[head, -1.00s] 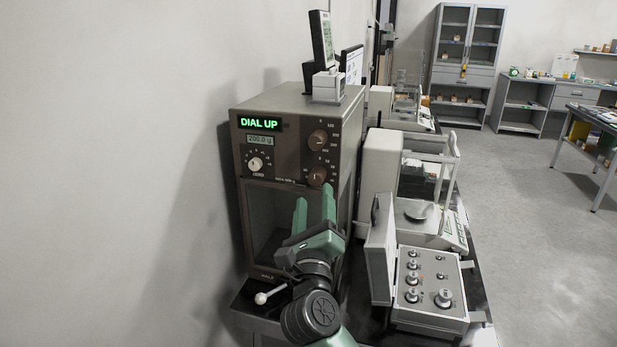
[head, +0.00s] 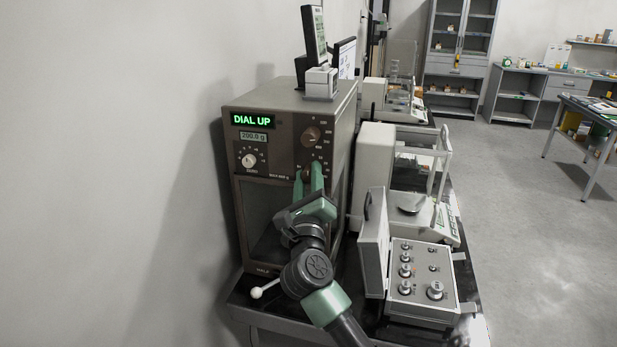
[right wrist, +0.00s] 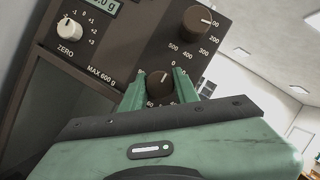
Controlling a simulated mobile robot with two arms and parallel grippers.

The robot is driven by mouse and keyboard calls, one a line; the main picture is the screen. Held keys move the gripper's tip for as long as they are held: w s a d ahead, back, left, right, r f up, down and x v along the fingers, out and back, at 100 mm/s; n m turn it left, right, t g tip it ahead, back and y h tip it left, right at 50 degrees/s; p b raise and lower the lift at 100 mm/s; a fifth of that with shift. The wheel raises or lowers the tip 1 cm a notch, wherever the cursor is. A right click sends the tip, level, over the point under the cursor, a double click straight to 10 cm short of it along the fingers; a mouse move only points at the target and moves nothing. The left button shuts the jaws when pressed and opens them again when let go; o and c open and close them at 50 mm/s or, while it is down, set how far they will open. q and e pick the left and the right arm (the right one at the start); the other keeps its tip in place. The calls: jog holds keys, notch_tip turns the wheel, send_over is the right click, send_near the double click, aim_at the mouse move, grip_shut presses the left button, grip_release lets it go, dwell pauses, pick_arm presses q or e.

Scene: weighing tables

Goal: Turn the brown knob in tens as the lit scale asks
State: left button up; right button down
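The scale (head: 282,220) is a brown cabinet with a lit green "DIAL UP" sign (head: 253,120). Its small display (head: 253,137) seems to read 200.0 g. The upper brown knob (head: 311,137) is marked in hundreds and shows in the right wrist view (right wrist: 197,19). The lower brown knob (right wrist: 158,88), with smaller numbers, sits between the green fingers of my right gripper (head: 308,176). The fingers appear closed against its two sides; its numbers are partly covered. A white mark shows on its upper edge. My left gripper is not in view.
A white zero knob (head: 249,160) is left of the brown knobs. A white ball handle (head: 257,292) sticks out low in front. A wall is close on the left.

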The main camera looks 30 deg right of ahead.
jog(key=shift+f+m+b, duration=0.2)
jog(key=shift+m+b, duration=0.3)
jog(key=shift+b, duration=0.2)
jog(key=m+h+b, duration=0.1)
jog(key=m+b, duration=0.1)
jog(key=m+g+h+b, duration=0.1)
jog(key=m+b, duration=0.1)
jog(key=shift+f+h+b, duration=0.15)
jog(key=shift+h+b, duration=0.15)
jog(key=shift+b, duration=0.1)
jog(key=shift+r+m+g+h+b, duration=0.15)
jog(key=shift+m+g+h+b, duration=0.15)
jog(key=shift+m+b, duration=0.45)
jog(key=shift+r+m+g+h+b, duration=0.1)
jog(key=shift+m+g+h+b, duration=0.1)
jog(key=shift+m+h+b, duration=0.55)
jog(key=shift+m+y, duration=0.3)
jog(key=shift+y, duration=0.05)
jog(key=c, duration=1.1)
grip_release()
jog(key=shift+a, duration=0.1)
jog(key=shift+o, duration=0.2)
jog(key=shift+r, duration=0.1)
